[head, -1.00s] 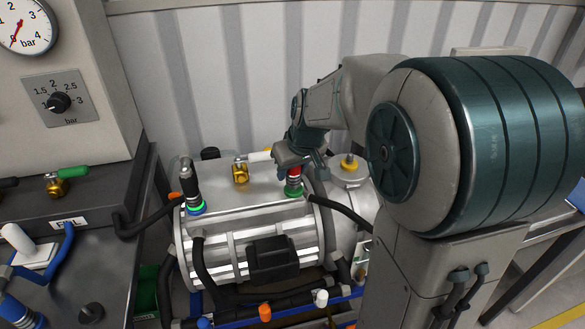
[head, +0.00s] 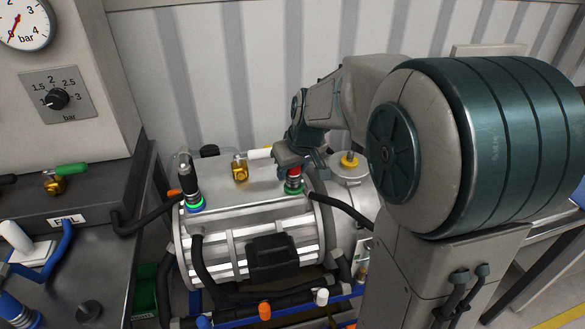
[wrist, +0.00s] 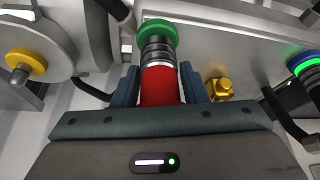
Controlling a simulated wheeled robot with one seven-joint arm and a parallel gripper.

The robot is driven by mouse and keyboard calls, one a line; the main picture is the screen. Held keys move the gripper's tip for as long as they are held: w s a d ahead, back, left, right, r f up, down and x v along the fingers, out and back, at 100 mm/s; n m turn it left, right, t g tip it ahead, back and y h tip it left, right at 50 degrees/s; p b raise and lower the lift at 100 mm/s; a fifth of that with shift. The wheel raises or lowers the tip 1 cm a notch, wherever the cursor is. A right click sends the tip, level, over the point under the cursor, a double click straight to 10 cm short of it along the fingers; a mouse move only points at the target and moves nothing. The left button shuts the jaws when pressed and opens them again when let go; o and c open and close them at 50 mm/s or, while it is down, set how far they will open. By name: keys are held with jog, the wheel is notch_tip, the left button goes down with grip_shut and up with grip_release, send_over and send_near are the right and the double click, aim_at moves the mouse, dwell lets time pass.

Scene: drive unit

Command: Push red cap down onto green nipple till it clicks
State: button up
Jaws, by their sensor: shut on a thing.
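The red cap (head: 293,177) stands upright over the green nipple (head: 294,190) on top of the silver drive unit (head: 255,212). In the wrist view the red cap (wrist: 160,88) lies between my two fingers, in line with the green ring of the nipple (wrist: 157,29). A silver band and a black ribbed section show between red and green. I cannot tell whether the cap is fully seated. My gripper (wrist: 159,88) is shut on the red cap from above. In the head view my gripper (head: 302,164) partly hides the cap's top.
A black hose fitting with a glowing blue-green ring (head: 194,204) stands at the unit's left end. A brass valve (head: 240,171) with a white handle is close left of my gripper. A yellow-collared fitting (head: 349,160) is close right. Black hoses run on both sides.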

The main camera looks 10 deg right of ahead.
jog(key=shift+f, duration=0.3)
jog(key=o, duration=1.2)
jog(key=v, duration=1.3)
jog(key=s+f+m, duration=0.1)
jog(key=s+f, duration=0.2)
jog(key=s, duration=0.2)
jog(key=s+f+m+g+p, duration=0.1)
jog(key=s+f, duration=0.2)
jog(key=s, duration=0.2)
jog(key=s+a+f+m+h+p, duration=0.1)
jog(key=s+f, duration=0.2)
jog(key=s, duration=0.3)
jog(key=shift+s+f+g, duration=0.1)
jog(key=shift+f+g, duration=0.1)
jog(key=shift+g, duration=0.1)
